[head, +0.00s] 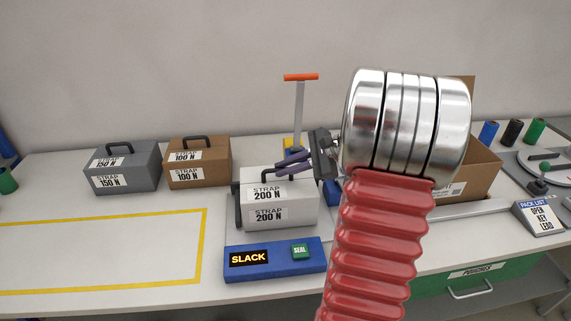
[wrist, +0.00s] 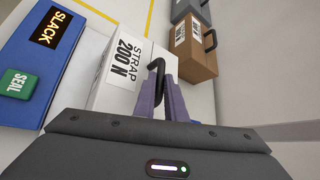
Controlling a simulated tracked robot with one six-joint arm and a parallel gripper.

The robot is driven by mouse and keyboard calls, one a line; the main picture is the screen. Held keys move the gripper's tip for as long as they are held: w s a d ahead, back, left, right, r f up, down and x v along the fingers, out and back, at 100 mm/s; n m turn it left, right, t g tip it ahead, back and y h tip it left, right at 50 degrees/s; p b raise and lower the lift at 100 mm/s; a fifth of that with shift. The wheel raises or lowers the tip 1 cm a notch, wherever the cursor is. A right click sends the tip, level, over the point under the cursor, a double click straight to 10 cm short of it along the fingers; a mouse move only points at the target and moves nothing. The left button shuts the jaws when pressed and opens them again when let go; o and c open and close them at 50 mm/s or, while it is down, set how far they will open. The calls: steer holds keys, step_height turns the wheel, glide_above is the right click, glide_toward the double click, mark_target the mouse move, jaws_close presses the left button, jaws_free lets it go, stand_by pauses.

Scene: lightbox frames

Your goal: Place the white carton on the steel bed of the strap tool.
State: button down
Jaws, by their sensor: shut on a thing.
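The white carton (head: 300,208), labelled STRAP 200 N, is upright just behind the blue front panel (head: 280,274) of the strap tool. It also shows in the wrist view (wrist: 112,97). My gripper (head: 290,161) is above the carton, its purple fingers closed on the carton's black handle (wrist: 158,66). The tool's steel bed is mostly hidden under and behind the carton and my arm. I cannot tell whether the carton rests on the bed or hangs just above it. The panel display reads SLACK, beside a green SEAL button (head: 299,251).
A grey case (head: 125,175) and a brown carton (head: 200,170) stand at the back left. An orange-topped post (head: 300,78) rises behind the white carton. A yellow-outlined area (head: 100,250) at left is clear. An open brown box (head: 480,170) stands at right, partly behind my arm.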

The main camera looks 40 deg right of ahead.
steer(key=shift+r, duration=0.1)
steer(key=c, duration=1.8)
jaws_free()
steer(key=shift+s, duration=0.1)
steer(key=v, duration=1.2)
steer(key=shift+d, duration=0.1)
